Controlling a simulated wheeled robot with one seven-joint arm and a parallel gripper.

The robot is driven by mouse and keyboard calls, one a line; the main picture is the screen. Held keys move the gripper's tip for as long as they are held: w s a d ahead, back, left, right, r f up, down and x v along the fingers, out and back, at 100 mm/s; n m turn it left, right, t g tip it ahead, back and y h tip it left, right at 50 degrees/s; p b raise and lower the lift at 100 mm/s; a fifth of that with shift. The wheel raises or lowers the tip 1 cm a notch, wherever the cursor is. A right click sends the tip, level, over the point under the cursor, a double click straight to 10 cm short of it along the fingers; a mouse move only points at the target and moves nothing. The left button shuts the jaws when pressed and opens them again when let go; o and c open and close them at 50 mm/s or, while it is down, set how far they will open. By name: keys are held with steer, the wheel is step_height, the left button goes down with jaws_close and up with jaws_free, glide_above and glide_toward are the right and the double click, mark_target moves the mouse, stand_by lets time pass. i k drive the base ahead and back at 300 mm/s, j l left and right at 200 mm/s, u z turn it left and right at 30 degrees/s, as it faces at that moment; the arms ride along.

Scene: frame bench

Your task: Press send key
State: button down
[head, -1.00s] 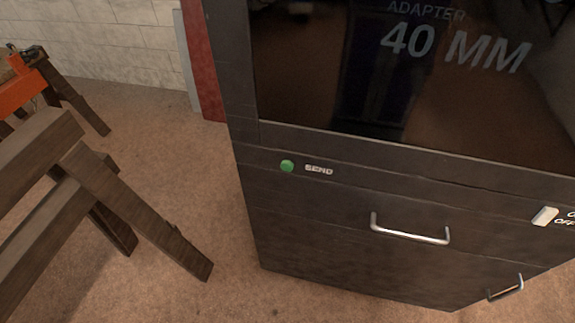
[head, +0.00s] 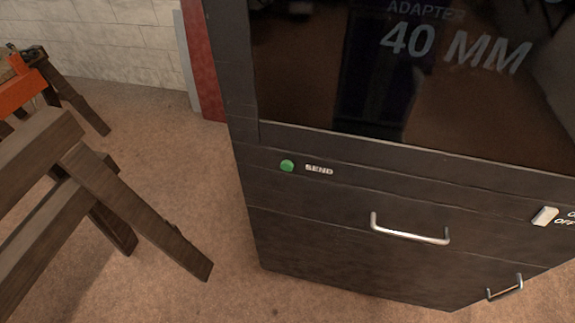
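The send key (head: 287,166) is a round green button on the front of a dark cabinet (head: 330,240), near its left edge. The white label SEND (head: 319,170) is just to its right. Nothing covers the key. A dark glossy screen (head: 400,90) above it reads ADAPTER 40 MM. My gripper is not in view.
A white switch (head: 545,216) marked OFF is at the right of the cabinet front. Metal handles (head: 410,232) stick out below the key. A wooden trestle (head: 120,190) stands at the left, with bare brown floor (head: 210,210) between it and the cabinet.

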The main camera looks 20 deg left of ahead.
mark_target(286, 167)
steer(key=l+u, duration=1.25)
steer(key=k+j, duration=0.05)
